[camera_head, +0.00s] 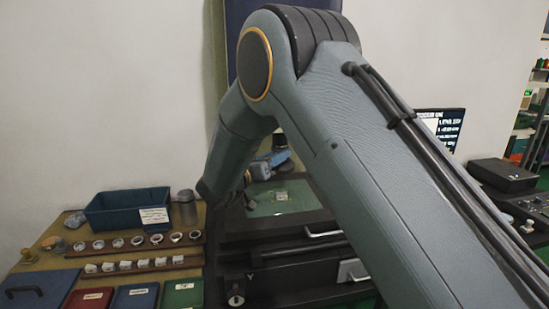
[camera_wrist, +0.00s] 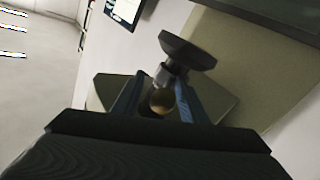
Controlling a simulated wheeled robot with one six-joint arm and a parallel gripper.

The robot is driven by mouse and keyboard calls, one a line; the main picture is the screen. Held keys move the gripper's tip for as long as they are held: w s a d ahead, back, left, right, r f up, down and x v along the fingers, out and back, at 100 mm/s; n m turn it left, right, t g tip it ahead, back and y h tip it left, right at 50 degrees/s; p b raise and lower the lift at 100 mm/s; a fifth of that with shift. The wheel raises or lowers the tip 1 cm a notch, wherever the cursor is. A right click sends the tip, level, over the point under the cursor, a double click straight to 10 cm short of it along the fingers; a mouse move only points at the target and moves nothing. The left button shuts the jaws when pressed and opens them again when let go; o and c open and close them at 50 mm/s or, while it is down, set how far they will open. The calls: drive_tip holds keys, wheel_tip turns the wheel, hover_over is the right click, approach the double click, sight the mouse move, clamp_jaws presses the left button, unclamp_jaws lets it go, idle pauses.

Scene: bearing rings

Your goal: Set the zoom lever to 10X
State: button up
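My gripper (camera_wrist: 158,95) shows in the wrist view as two blue fingers standing apart. A small brownish rounded knob (camera_wrist: 161,101) sits between them, nearer the right finger. Whether a finger touches it is unclear. A grey metal stem (camera_wrist: 163,76) and a black disc (camera_wrist: 188,50) show just beyond the knob; this may be part of the instrument with the zoom lever. I cannot make out a lever for certain or any 10X mark. In the head view my arm covers much of the instrument, and a blue part (camera_head: 259,170) shows beside its green-topped base (camera_head: 290,200).
A bench at the left holds a blue bin (camera_head: 113,212), a row of metal rings on a wooden rack (camera_head: 110,249), several small white blocks, and red, blue and green boxes. A dark drawer unit with handles (camera_head: 323,233) stands in the middle. A screen (camera_head: 446,126) is at the right.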

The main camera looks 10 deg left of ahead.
drive_tip(key=shift+s+a, duration=0.35)
drive_tip(key=shift+a, duration=0.15)
drive_tip(key=b+v, duration=0.2)
drive_tip(key=v, duration=0.5)
drive_tip(key=shift+s+d+f, duration=0.1)
